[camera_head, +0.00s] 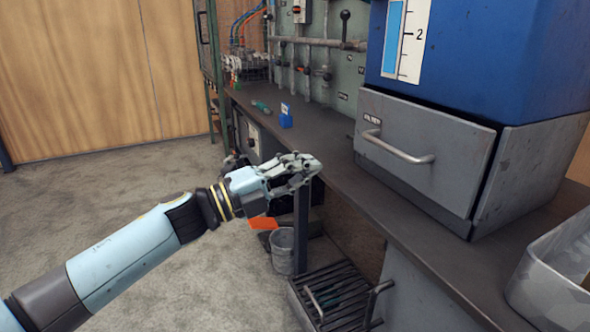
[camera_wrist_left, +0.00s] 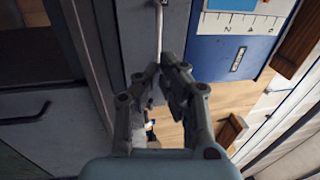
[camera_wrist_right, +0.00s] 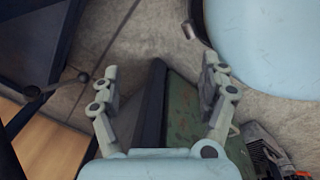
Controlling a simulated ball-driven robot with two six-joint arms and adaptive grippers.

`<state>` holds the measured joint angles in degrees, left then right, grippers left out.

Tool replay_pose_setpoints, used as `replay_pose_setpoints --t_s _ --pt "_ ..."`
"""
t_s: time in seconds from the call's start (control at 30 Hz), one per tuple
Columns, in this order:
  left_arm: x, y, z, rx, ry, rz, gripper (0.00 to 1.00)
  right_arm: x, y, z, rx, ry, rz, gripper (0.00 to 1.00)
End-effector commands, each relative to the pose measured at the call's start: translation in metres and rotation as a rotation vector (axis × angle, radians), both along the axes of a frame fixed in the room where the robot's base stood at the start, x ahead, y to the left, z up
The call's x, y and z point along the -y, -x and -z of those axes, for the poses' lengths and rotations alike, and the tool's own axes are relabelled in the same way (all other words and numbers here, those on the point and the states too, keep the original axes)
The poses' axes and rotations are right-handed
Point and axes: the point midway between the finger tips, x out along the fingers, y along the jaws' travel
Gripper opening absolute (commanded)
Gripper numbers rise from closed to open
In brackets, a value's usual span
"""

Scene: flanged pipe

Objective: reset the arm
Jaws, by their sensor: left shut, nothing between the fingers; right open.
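My left arm (camera_head: 130,255) reaches in from the lower left in the head view. Its gripper (camera_head: 312,166) is in front of the bench edge, below and left of the grey drawer. In the left wrist view the fingers of this gripper (camera_wrist_left: 165,72) are close together with nothing between them. My right arm is not in the head view. In the right wrist view my right gripper (camera_wrist_right: 162,75) has its fingers wide apart and is empty.
The bench (camera_head: 335,165) carries a grey drawer unit (camera_head: 425,145) with a handle, under a blue tank (camera_head: 490,50). A small blue block (camera_head: 286,117) stands farther back. A bucket (camera_head: 283,252) and a rack (camera_head: 335,300) are below. Floor at left is clear.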

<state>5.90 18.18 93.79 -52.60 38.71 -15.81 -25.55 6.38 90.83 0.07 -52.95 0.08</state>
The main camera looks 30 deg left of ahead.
Motion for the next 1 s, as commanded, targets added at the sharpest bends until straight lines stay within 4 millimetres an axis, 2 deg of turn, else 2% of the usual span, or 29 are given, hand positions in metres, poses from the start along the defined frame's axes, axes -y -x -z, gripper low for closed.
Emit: replay_pose_setpoints --t_s 0.1,0.33,0.47,0.53,0.67,0.7,0.77,0.8,0.9,1.0 --pt "-0.007 0.009 0.002 -0.001 -0.001 0.0 0.0 0.001 0.001 0.002 -0.001 0.0 0.001 0.78" --pt "-0.009 0.015 0.008 -0.009 0.001 -0.001 0.0 0.001 0.002 0.004 0.001 0.001 0.0 0.78" --pt "-0.002 0.041 0.043 -0.087 0.03 -0.006 0.0 0.001 0.002 0.004 0.0 0.001 0.0 0.78" --pt "-0.005 0.064 0.08 -0.2 0.11 -0.067 0.0 0.001 0.002 0.004 0.0 0.001 0.0 0.78" --pt "-0.042 0.102 0.164 -0.513 0.323 -0.358 0.0 0.001 0.002 0.004 0.0 0.001 0.0 0.78" --pt "-0.053 0.118 0.19 -0.61 0.379 -0.45 0.0 0.001 0.002 0.004 0.0 0.001 0.0 0.78" --pt "-0.068 0.145 0.229 -0.756 0.461 -0.587 0.0 0.001 0.002 0.004 0.0 0.001 0.0 0.78" --pt "-0.077 0.166 0.253 -0.851 0.509 -0.676 0.0 0.001 0.002 0.004 0.0 0.001 0.0 0.78" --pt "-0.09 0.22 0.305 -1.069 0.611 -0.879 0.0 0.001 0.002 0.003 0.0 0.001 0.0 0.78" --pt "-0.094 0.269 0.34 -1.244 0.682 -1.037 0.0 0.001 0.002 0.003 0.0 0.001 0.001 0.78"
